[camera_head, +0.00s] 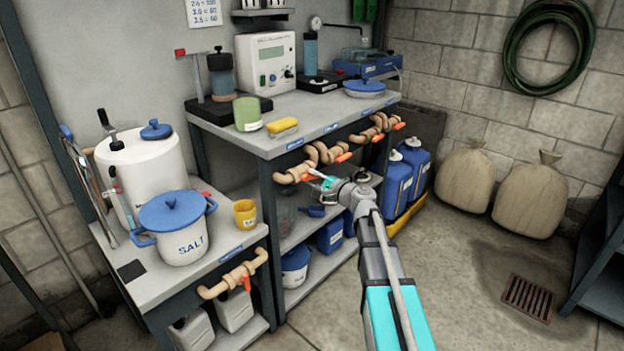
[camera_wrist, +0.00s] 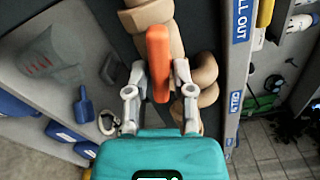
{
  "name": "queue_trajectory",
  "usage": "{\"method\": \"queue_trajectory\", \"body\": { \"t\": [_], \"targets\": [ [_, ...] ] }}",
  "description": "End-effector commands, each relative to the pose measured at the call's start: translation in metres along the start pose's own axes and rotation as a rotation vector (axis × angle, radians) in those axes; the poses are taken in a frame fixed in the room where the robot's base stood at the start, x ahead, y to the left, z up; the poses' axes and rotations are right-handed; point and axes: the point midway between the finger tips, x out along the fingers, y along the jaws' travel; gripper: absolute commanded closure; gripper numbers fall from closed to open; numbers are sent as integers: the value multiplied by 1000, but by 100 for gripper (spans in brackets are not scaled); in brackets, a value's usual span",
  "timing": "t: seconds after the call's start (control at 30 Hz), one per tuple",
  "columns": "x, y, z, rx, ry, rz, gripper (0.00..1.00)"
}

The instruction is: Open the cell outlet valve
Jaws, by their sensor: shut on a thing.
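An orange lever handle (camera_wrist: 158,62) sits on a tan pipe valve (camera_wrist: 150,20) under the bench edge. In the wrist view, a blue label by the valve shows the letters "LL OUT" (camera_wrist: 241,20). My gripper (camera_wrist: 160,74) is shut on this orange handle, with one finger on each side of it. In the head view, my gripper (camera_head: 322,181) is at the leftmost valve (camera_head: 292,174) on the front of the middle bench. The fingers partly hide the handle there.
More tan valves with orange handles (camera_head: 343,157) line the bench front to the right. A lower bench (camera_head: 228,240) with a salt pot (camera_head: 180,228) stands at left. Blue jugs (camera_head: 397,185) stand right of the bench. Floor with a drain grate (camera_head: 527,297) is open at right.

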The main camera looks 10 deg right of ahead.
Motion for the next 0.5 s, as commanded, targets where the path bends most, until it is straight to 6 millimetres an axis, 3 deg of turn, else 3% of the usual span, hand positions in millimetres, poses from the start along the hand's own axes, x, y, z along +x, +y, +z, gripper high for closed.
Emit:
{"method": "queue_trajectory", "body": {
  "t": [0.5],
  "targets": [
    [-2, 1, 3, -284, -5, 4, 100]
  ]
}}
